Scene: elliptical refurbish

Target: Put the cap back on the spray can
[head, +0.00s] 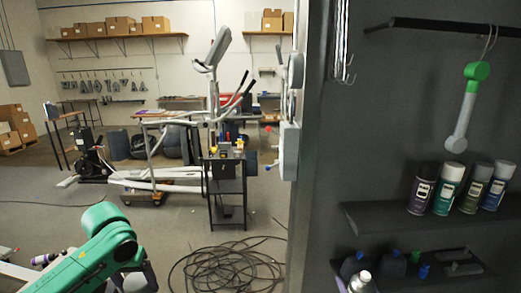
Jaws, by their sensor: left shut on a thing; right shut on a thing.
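An uncapped-looking spray can (360,281) shows at the bottom edge of the head view, right of the middle. Its silver top is visible and its lower body is cut off by the frame. I cannot tell what supports it. My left arm comes in at the lower left with a green link and a grey joint. I cannot make out its fingers, nor those of my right gripper. A loose cap for the can cannot be picked out with certainty. A small green cap-like piece (415,255) and a blue one (424,271) are on the lower shelf.
Several capped spray cans (445,188) stand on the upper shelf (370,217) at the right. Dark bottles (393,265) stand on the lower shelf (475,283). A coiled cable (225,268) and an elliptical machine (160,180) occupy the floor behind.

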